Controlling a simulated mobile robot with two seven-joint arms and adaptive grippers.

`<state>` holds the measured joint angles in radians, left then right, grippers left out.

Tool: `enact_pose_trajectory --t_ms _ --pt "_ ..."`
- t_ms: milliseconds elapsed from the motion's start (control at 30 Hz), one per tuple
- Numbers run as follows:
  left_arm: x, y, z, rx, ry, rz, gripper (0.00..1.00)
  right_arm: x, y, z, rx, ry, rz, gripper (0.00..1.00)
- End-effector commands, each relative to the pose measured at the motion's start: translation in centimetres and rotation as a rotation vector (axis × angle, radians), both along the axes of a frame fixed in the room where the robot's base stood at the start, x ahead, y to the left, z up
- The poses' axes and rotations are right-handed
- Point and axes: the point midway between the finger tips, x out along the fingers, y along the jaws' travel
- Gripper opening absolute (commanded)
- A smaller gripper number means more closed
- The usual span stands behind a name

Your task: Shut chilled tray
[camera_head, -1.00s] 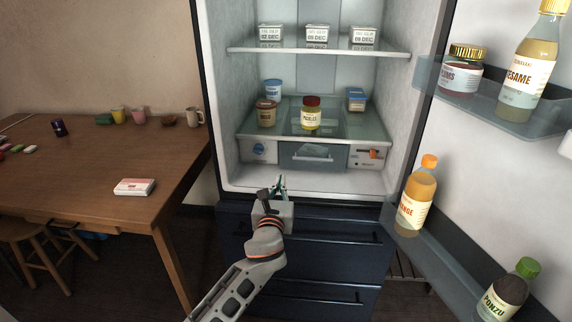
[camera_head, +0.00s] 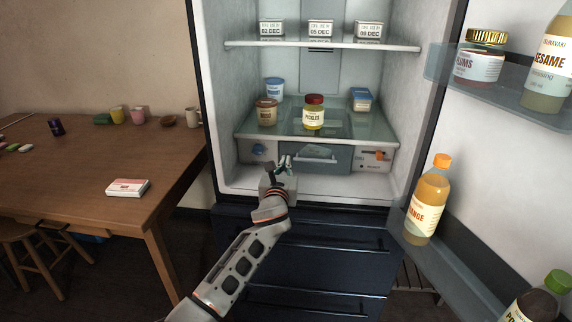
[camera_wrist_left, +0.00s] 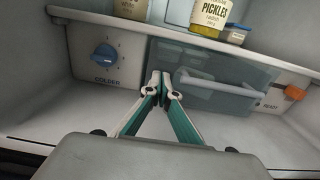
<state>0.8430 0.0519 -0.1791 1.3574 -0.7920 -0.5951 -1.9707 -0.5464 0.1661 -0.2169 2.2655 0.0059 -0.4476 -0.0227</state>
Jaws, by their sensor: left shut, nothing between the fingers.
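The chilled tray (camera_head: 316,164) is a grey, see-through drawer with a pale bar handle, under the glass shelf of the open fridge. In the left wrist view the tray (camera_wrist_left: 200,101) shows close up with its handle across the front. It seems to stand slightly forward of the panels beside it; how far is hard to tell. My left gripper (camera_head: 284,164) is shut and empty, in front of the tray's lower left part. In the wrist view its fingertips (camera_wrist_left: 160,79) meet before the tray's left edge. Whether they touch it is unclear. My right gripper is not in view.
A dial panel (camera_head: 258,151) is left of the tray and a slider panel (camera_head: 371,160) right. Jars and tubs stand on the glass shelf (camera_head: 345,130) above. The open door, with an orange bottle (camera_head: 429,200), is at right. A wooden table (camera_head: 90,170) is at left.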

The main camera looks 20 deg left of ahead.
Motion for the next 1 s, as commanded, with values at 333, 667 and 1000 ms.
enact_pose_trajectory --t_ms 333,667,1000 --pt "0.9 0.2 -0.1 0.002 0.001 0.0 0.0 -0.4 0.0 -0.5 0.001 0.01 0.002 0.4" --pt "4.4 1.3 -0.2 0.002 0.003 0.0 0.0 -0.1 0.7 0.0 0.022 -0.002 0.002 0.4" --pt "4.7 1.5 0.4 0.001 -0.004 0.002 0.0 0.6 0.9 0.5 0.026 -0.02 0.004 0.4"
